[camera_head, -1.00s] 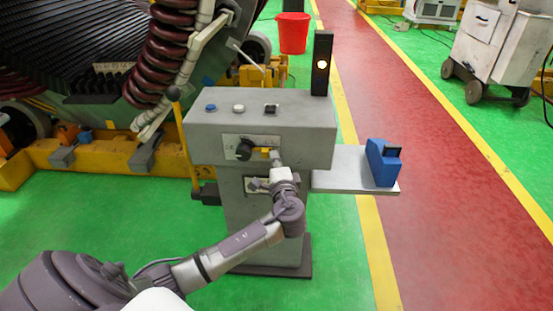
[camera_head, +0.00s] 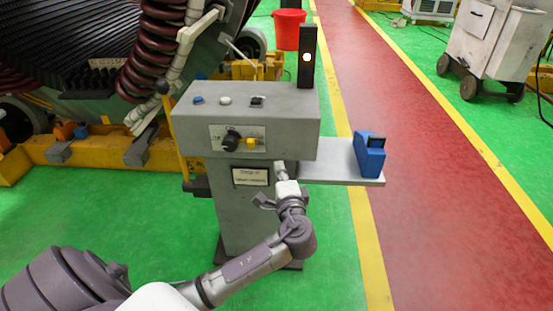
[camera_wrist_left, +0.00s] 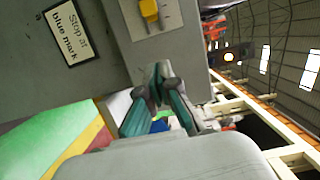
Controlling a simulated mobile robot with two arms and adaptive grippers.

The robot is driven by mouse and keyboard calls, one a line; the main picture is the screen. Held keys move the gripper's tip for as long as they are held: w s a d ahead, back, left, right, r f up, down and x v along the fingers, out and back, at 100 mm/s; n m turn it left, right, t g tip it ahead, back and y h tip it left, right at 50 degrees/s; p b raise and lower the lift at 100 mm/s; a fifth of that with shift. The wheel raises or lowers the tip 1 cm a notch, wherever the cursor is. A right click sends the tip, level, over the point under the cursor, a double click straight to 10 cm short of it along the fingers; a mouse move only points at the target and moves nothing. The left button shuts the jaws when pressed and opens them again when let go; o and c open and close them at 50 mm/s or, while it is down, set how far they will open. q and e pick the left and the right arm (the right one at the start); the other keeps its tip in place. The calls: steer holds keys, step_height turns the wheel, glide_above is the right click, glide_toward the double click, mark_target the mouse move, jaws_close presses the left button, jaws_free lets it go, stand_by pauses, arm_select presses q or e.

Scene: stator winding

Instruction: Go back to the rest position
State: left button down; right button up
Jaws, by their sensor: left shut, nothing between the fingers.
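My left gripper (camera_head: 280,168) is shut and empty in front of the grey control pedestal (camera_head: 245,105), below its knob panel, in the head view. In the left wrist view its fingers (camera_wrist_left: 158,85) are together with nothing between them. The black knob (camera_head: 231,139) and the yellow handle (camera_head: 252,142) on the panel are apart from the gripper. The yellow handle also shows in the left wrist view (camera_wrist_left: 150,12). My right gripper is not in view.
A side shelf (camera_head: 335,173) holds a blue device (camera_head: 370,154). A lit lamp post (camera_head: 307,57) stands on the pedestal. The large wound machine (camera_head: 80,60) is at the back left. A sign (camera_head: 250,176) is on the pedestal front. Green floor (camera_head: 120,220) lies open in front.

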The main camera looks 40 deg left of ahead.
arm_select(q)
steer(key=shift+s+d, duration=0.4)
steer(key=shift+s, duration=0.1)
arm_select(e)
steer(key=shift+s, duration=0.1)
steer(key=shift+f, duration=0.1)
arm_select(q)
steer(key=shift+f, duration=0.1)
